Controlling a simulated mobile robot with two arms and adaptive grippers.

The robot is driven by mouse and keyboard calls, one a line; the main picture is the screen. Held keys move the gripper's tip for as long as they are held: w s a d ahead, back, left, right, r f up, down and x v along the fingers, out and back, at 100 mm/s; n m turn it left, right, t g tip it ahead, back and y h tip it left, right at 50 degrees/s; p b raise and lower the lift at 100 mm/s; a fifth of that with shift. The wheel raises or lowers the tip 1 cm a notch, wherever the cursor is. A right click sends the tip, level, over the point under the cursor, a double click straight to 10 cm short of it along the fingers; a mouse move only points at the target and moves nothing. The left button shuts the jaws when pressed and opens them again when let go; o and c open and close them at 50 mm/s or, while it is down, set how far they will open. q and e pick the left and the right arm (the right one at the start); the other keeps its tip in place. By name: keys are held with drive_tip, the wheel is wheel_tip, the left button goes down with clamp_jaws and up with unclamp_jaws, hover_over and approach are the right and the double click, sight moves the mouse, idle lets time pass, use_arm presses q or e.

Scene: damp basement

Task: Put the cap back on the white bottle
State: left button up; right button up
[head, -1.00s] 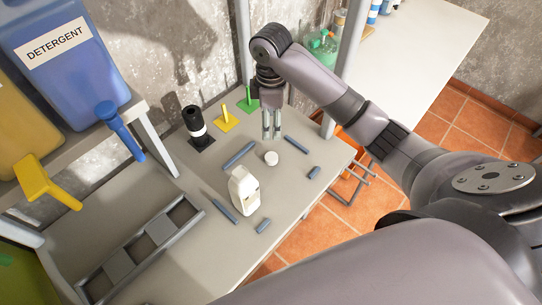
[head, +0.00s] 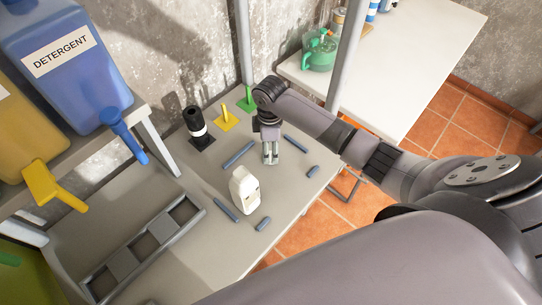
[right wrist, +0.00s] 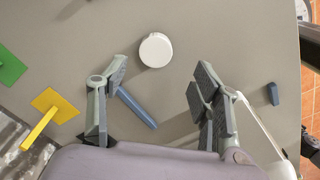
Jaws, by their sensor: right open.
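The white bottle (head: 245,190) stands upright on the grey bench in the head view. The round white cap (right wrist: 156,50) lies flat on the bench in the right wrist view, just beyond my right fingertips and roughly centred between them. In the head view the cap is mostly or wholly hidden by my right gripper (head: 270,157). My right gripper (right wrist: 161,78) is open and empty, low over the bench behind the bottle. I cannot tell its exact height above the surface. My left gripper is not in view.
Several blue-grey bars (head: 239,155) lie around the bottle and cap. A black cylinder (head: 196,124), a yellow peg (head: 225,117) and a green peg (head: 247,101) stand along the back. A grey rack (head: 143,247) lies at left, below a shelf with a blue detergent container (head: 75,70).

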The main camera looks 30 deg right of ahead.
sight(270, 154)
drive_tip(key=shift+w+d+f+p, duration=0.1)
drive_tip(key=shift+f+p, duration=0.15)
drive_tip(key=shift+f, duration=0.6)
drive_tip(key=shift+w+a+f+p, duration=0.1)
drive_tip(key=shift+w+f+p, duration=0.1)
drive_tip(key=shift+f, duration=0.7)
drive_tip(key=shift+w+d+f+p, duration=0.1)
drive_tip(key=shift+f+p, duration=0.15)
drive_tip(key=shift+f, duration=0.6)
drive_tip(key=shift+c, duration=0.6)
drive_tip(key=c, duration=0.6)
